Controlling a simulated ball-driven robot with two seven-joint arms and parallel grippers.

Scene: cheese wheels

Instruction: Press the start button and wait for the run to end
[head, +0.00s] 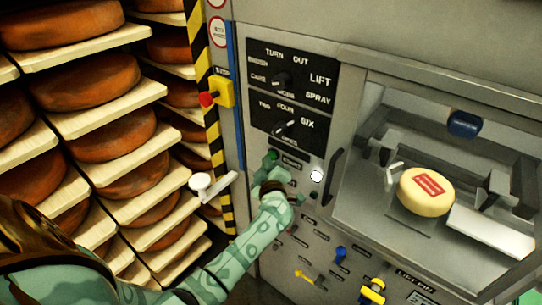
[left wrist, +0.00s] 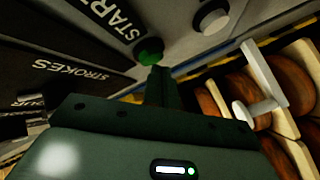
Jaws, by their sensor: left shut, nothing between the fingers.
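The green start button (head: 272,154) is on the grey machine front, beside the START label (head: 291,161). In the left wrist view the green button (left wrist: 150,53) shows below the word START. My left gripper (head: 268,168) is shut and empty, its fingertips at the button. In the left wrist view the shut fingers (left wrist: 159,74) end right by the button's edge; I cannot tell whether they touch it or whether it is pressed in. A pale yellow cheese wheel (head: 425,196) with a red label lies in the machine's chamber. My right gripper is not in view.
Shelves of orange cheese wheels (head: 95,75) stand at the left. A red stop button (head: 206,99) sits on a yellow box by the striped post. Dials (head: 282,79), a white round button (head: 316,176) and a white-knobbed lever (head: 200,181) are near my arm.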

